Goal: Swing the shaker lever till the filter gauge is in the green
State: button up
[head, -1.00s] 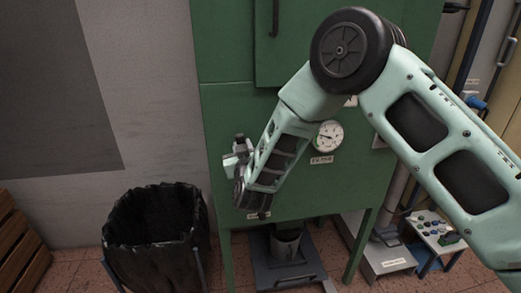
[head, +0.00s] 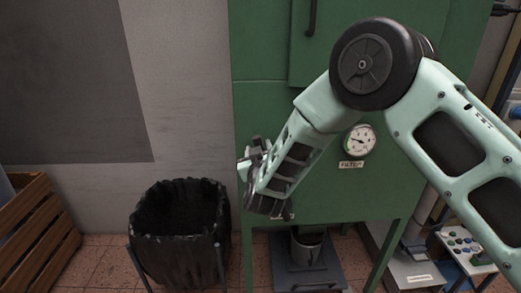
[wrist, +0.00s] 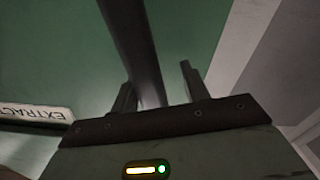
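The filter gauge (head: 359,141) is a round white dial on the green cabinet, above a "FILTER" label (head: 351,165). Its needle is too small to read surely. My gripper (head: 250,160) is by the cabinet's left edge, lower left of the gauge. In the wrist view a dark bar, apparently the shaker lever (wrist: 141,45), runs down between the two fingers of my gripper (wrist: 158,90). The fingers stand apart. The bar lies close to the left finger, with a gap to the right one. In the head view the lever cannot be made out at my gripper.
A black-lined bin (head: 180,230) stands left of the green cabinet (head: 262,110), and a wooden crate (head: 40,235) is at far left. A grey container (head: 306,247) sits under the cabinet. A small control panel (head: 465,245) is at lower right. An "EXTRACT" label (wrist: 38,113) shows in the wrist view.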

jog(key=s+b, duration=0.3)
jog(key=s, duration=1.4)
jog(key=shift+s, duration=0.2)
jog(key=s+a+r+n+g+y+p, duration=0.1)
jog(key=s+a+n+g+y, duration=0.2)
jog(key=s+g+y, duration=0.55)
jog(key=s+d+r+g+h, duration=0.2)
jog(key=s+d+g+h, duration=0.6)
jog(key=s+d, duration=0.6)
jog(key=s+g+p, duration=0.1)
jog(key=s, duration=0.2)
jog(key=shift+s+d+n, duration=0.15)
jog(key=shift+s+n, duration=0.15)
jog(key=shift+n, duration=0.1)
jog(key=shift+g, duration=0.25)
